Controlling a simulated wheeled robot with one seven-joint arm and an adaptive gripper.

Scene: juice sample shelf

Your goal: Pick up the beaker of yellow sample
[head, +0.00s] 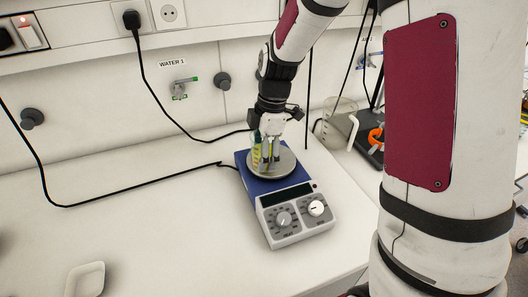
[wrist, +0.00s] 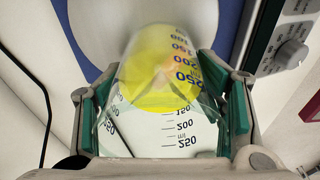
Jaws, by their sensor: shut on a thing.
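The beaker of yellow sample (head: 257,158) is a clear glass with yellow liquid, on or just above the round plate (head: 285,168) of the hotplate. I cannot tell whether its base touches the plate. My gripper (head: 270,157) reaches down from above and is shut on the beaker, partly hiding it in the head view. In the wrist view the beaker (wrist: 165,80) sits between the green-padded fingers (wrist: 163,112). Its blue and dark volume marks are readable, and the yellow liquid shows toward the plate.
The blue and white hotplate (head: 295,213) stands on the white bench (head: 140,200), its power cable running left. A glass jug (head: 338,122) stands behind it at the right. A small white dish (head: 85,279) is at the front left. The left bench is mostly clear.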

